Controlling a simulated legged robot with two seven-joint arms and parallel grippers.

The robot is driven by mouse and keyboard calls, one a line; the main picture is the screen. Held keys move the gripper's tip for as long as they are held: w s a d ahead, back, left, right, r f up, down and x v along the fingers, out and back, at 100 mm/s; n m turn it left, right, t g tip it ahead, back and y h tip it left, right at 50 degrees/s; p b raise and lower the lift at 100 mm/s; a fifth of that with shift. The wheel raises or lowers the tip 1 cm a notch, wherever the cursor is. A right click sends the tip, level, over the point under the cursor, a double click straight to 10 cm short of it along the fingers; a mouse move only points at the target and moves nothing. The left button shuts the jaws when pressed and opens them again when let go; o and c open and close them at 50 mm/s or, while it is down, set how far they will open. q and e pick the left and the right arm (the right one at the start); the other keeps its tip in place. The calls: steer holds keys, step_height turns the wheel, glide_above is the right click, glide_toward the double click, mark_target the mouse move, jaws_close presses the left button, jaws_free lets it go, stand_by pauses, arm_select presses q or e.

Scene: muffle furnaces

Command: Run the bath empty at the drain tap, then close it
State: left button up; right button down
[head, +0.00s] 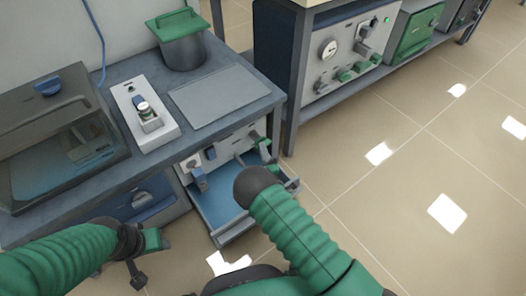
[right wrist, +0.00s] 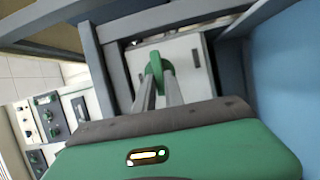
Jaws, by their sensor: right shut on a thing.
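The bath (head: 62,130) is the dark see-through box at the left of the bench, with blue showing inside it. Below the bench top, a pale panel (head: 222,152) carries several taps or fittings, one with a blue handle (head: 199,180). My right gripper (right wrist: 164,78) is shut on a green looped handle (right wrist: 158,62) in front of a pale panel; I take it for the drain tap. In the head view my dark wrist hides much of this gripper. My left gripper (head: 148,245) hangs in front of the bench; its jaw opening is unclear.
A blue-floored tray (head: 216,203) sits low beneath the panel. On the bench are a white control box (head: 146,118), a flat grey plate (head: 212,96) and a green-lidded pot (head: 183,50). Another bench with instruments (head: 345,50) stands behind. The floor at right is clear.

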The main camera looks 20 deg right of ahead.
steer(key=shift+s+a+f+n, duration=0.15)
steer(key=shift+a+f+n, duration=0.05)
steer(key=shift+f+n, duration=0.15)
steer(key=c, duration=1.6)
jaws_free()
steer(key=shift+o, duration=0.8)
steer(key=shift+r, duration=0.15)
steer(key=shift+d, duration=0.1)
